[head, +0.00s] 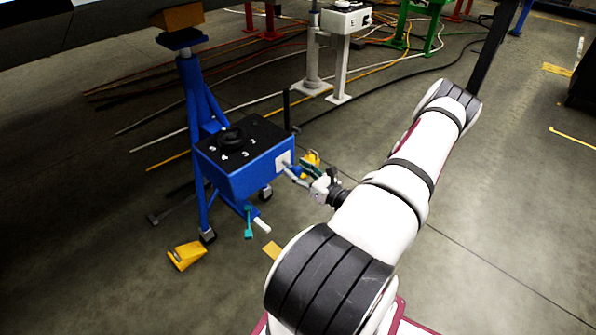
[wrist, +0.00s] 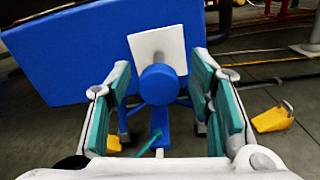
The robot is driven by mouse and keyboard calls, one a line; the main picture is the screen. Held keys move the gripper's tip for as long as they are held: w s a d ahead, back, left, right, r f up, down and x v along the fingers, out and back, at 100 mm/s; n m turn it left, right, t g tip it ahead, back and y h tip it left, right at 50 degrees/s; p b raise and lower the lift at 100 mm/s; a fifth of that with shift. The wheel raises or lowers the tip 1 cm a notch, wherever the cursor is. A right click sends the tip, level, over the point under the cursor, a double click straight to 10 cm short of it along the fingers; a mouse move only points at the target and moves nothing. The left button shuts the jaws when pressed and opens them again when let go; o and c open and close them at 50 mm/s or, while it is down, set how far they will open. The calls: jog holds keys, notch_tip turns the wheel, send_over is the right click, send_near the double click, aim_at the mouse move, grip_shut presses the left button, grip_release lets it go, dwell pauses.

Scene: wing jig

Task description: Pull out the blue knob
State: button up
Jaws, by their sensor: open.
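The blue knob (wrist: 159,84) is round and stands out from a white plate (wrist: 157,48) on the side of a blue box. In the wrist view it lies between the two teal-padded fingers of my gripper (wrist: 162,100), with a gap on each side. In the head view my gripper (head: 300,172) is at the right end of the blue box (head: 262,174), close to the white plate (head: 283,160). There the knob is small and hard to tell apart from the fingers. My gripper is open and holds nothing.
The box sits on a blue wheeled stand (head: 190,90). A teal-and-white handle (head: 249,222) hangs below the box. A yellow chock (head: 187,255) lies on the floor, and another yellow one (wrist: 272,118) shows in the wrist view. Cables (head: 200,100) run across the floor behind.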

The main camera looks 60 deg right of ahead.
jog(key=shift+s, duration=0.1)
jog(key=v, duration=1.1)
jog(key=shift+s, duration=0.4)
